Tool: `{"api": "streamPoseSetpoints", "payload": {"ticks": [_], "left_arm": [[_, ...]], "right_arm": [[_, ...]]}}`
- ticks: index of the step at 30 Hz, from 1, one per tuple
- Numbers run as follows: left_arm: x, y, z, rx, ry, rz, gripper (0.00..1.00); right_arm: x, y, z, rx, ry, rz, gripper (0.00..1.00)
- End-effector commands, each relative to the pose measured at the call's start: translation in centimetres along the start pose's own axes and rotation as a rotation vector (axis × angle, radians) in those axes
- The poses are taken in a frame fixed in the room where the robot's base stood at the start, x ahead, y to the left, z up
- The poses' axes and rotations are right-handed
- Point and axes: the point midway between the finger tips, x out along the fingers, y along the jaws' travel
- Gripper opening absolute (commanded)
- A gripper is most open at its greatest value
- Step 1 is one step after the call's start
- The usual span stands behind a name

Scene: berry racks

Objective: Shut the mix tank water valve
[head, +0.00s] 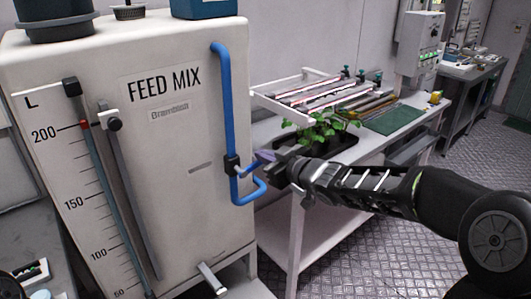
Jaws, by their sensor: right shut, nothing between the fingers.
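The white mix tank (188,120) labelled FEED MIX stands at the left. A blue water pipe (226,100) runs down its right side to a dark valve body (231,165). A small bluish-purple lever-like piece (265,156) sticks out to the right of the valve; I cannot tell exactly how it joins or its angle. My right gripper (270,168) comes in from the right and is shut, with its fingertips beside that piece. I cannot tell whether they touch. My left gripper is not in view.
A white bench (290,205) behind my gripper carries a green plant (325,128) in a black tray, a rack of rods and a green mat (396,119). A short spout (212,278) juts from the tank's lower front. The floor at right is clear.

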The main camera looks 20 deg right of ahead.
Motion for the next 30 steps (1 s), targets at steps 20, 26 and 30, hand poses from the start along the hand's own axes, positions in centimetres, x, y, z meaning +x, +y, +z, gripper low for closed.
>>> {"api": "streamPoseSetpoints", "payload": {"ticks": [20, 26, 30], "left_arm": [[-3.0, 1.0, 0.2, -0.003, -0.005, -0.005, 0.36], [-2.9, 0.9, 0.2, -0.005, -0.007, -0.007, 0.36], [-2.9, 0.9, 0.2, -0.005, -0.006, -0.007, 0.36]], "right_arm": [[0.1, 0.5, 0.5, 0.096, -0.004, -0.024, 0.00], [0.5, 0.7, 2.1, 0.131, -0.001, -0.032, 0.00], [0.5, 0.6, 2.1, 0.130, 0.000, -0.032, 0.00]]}}
